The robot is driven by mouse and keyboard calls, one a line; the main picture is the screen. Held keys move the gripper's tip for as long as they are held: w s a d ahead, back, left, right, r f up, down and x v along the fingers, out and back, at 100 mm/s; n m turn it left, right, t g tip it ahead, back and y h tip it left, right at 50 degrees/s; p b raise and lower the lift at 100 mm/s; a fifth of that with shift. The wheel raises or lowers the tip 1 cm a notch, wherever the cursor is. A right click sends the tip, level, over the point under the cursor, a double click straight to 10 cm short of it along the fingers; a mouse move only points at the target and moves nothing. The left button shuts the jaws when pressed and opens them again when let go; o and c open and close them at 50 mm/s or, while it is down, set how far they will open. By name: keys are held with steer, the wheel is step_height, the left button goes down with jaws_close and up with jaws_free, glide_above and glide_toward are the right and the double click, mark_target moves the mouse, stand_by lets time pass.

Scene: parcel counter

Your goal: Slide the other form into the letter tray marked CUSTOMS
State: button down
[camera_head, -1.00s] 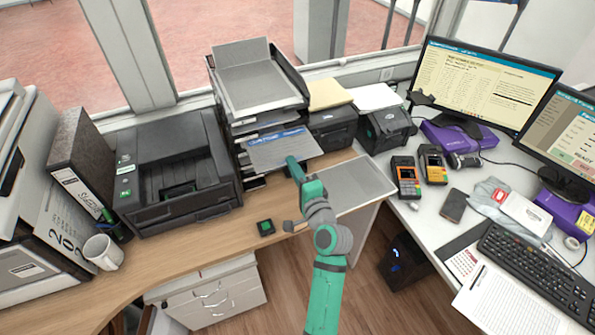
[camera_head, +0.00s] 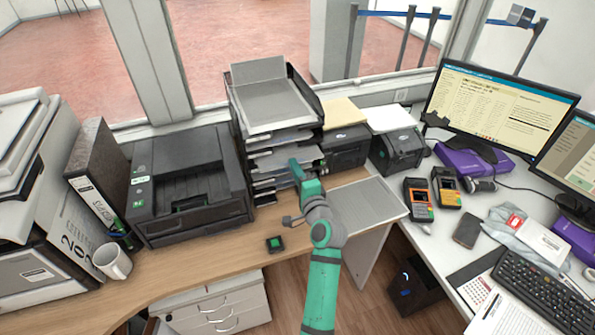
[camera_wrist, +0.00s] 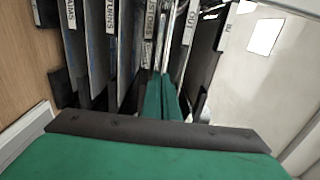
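The stack of letter trays (camera_head: 272,95) stands at the window, its open fronts toward me. In the wrist view the tray fronts look upright because the camera is turned. One label (camera_wrist: 150,22) there reads as part of CUSTOMS. My gripper (camera_head: 297,172) is at the front of the lower trays. In the wrist view its green fingers (camera_wrist: 163,80) are close together at the slot beside that label. A thin pale sheet edge, the form (camera_wrist: 162,58), runs from the fingertips into the slot. Most of the form is hidden inside the stack.
A black printer (camera_head: 190,185) stands left of the trays. Small label printers (camera_head: 345,148) stand to the right. A small black device with a green top (camera_head: 275,243) lies on the wooden counter. A grey mat (camera_head: 362,205) is bare.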

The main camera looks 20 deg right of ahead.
steer(key=shift+d, duration=0.2)
steer(key=c, duration=2)
jaws_free()
steer(key=shift+w+a, duration=0.15)
steer(key=shift+a, duration=0.45)
steer(key=shift+o, duration=1.2)
steer(key=shift+d, duration=0.3)
steer(key=shift+f, duration=0.15)
steer(key=shift+f, duration=0.9)
